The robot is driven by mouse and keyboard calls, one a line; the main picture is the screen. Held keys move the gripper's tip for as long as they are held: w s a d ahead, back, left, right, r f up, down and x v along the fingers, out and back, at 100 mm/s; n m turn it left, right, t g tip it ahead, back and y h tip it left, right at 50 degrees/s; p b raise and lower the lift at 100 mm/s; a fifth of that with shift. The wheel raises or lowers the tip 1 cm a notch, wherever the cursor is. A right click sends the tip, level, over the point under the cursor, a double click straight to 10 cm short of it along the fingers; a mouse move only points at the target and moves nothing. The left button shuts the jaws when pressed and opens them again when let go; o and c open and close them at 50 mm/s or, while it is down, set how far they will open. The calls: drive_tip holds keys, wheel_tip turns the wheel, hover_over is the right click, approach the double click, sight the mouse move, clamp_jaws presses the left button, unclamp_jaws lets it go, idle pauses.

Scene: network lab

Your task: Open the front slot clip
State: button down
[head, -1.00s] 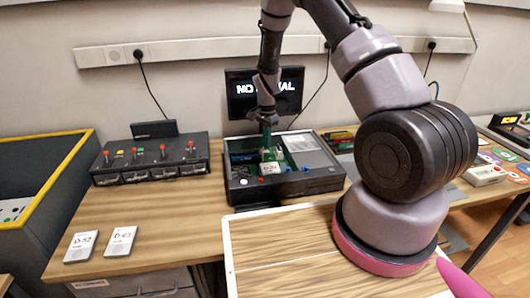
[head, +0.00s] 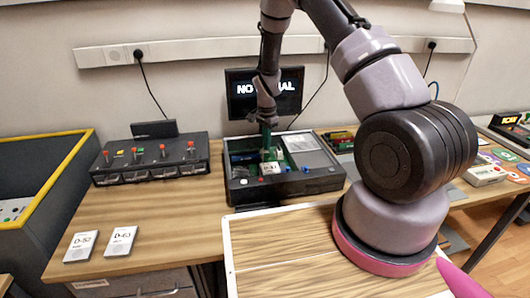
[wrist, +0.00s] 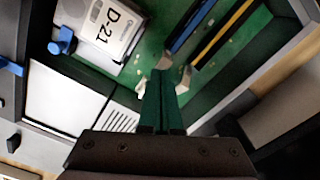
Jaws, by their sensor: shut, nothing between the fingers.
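My gripper (wrist: 162,76) is shut and empty, its green fingers pointing down at the green board (wrist: 150,52) in the open case. Small pale clips lie right at the fingertips in the wrist view: a whitish one (wrist: 142,88) just left and a beige-grey one (wrist: 184,79) just right. The right one sits near the end of a slot with a dark, yellow-edged strip (wrist: 222,32). I cannot tell whether the fingers touch either clip, or which is the front one. In the head view my gripper (head: 266,146) is low inside the case (head: 310,181).
The case walls surround the fingers. A panel with red knobs (head: 150,160) stands left, a monitor (head: 241,95) behind. Two white cards (head: 81,246) lie front left.

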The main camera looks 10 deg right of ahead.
wheel_tip(320, 180, up, 7)
idle(0.8)
drive_tip(key=s+d+r+n+t+y, duration=0.1)
drive_tip(key=s+r, duration=0.2)
drive_tip(key=r, duration=0.6)
drive_tip(key=s+d+r+n+t, duration=0.1)
drive_tip(key=s+r, duration=0.2)
drive_tip(key=r, duration=0.6)
drive_tip(key=s+d+r+n+t+y, duration=0.1)
drive_tip(key=s+r, duration=0.3)
drive_tip(key=r, duration=0.4)
drive_tip(key=s+d+r+n+t, duration=0.1)
drive_tip(key=s+r, duration=0.4)
drive_tip(key=s, duration=0.5)
drive_tip(key=s+d+r+n+t, duration=0.1)
drive_tip(key=s+r+n+t, duration=0.2)
drive_tip(key=s+r, duration=0.3)
drive_tip(key=s, duration=0.4)
drive_tip(key=shift+d+n, duration=0.4)
drive_tip(key=shift+r, duration=0.1)
